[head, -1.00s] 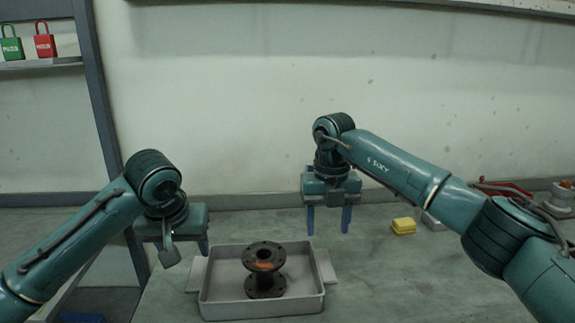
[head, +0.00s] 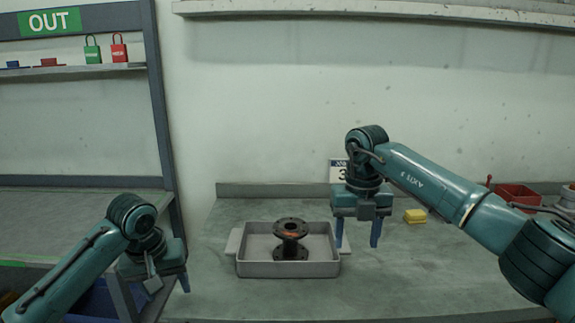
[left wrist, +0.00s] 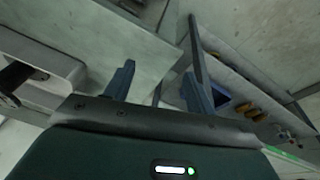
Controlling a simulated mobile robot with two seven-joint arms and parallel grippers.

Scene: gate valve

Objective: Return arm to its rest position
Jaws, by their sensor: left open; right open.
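My left gripper (head: 166,287) is at the lower left of the head view, left of the bench and the tray. It is open and empty. In the left wrist view its two fingers (left wrist: 157,88) are apart with nothing between them. My right gripper (head: 357,236) is open and empty, pointing down above the bench, just right of the tray.
A yellow block (head: 415,216) and a red bin (head: 517,196) are on the bench (head: 400,280) to the right. A rack with an OUT sign (head: 50,22) stands left, with a green padlock (head: 92,50) and a red padlock (head: 118,49) on its shelf. Bench front is clear.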

